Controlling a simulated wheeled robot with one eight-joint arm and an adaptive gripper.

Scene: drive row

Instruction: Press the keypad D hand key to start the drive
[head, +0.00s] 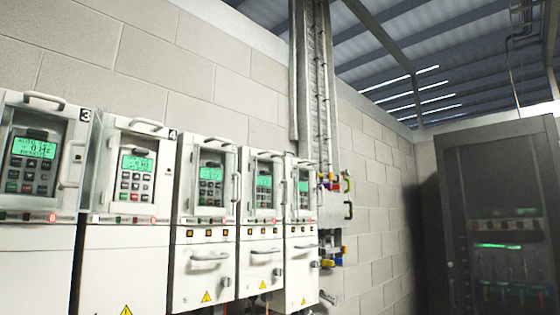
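A row of white drive cabinets stands along the block wall, each with a keypad and lit green display. The leftmost is the drive marked 3 (45,245), with its keypad (32,163) behind a framed window. Beside it is the drive marked 4 (125,250), with its keypad (134,172); a clear door (98,165) seems swung out at its left. Further keypads show at the third (211,186), fourth (264,191) and fifth drive (303,194). No letter D is readable, and key labels are too small to read. My gripper is not in view.
Handles stick out from the drive fronts, such as the lower handle (209,257). A grey cable tray (318,90) runs up the wall past the row. A dark cabinet (490,215) stands at the right. Bare wall (375,235) lies between.

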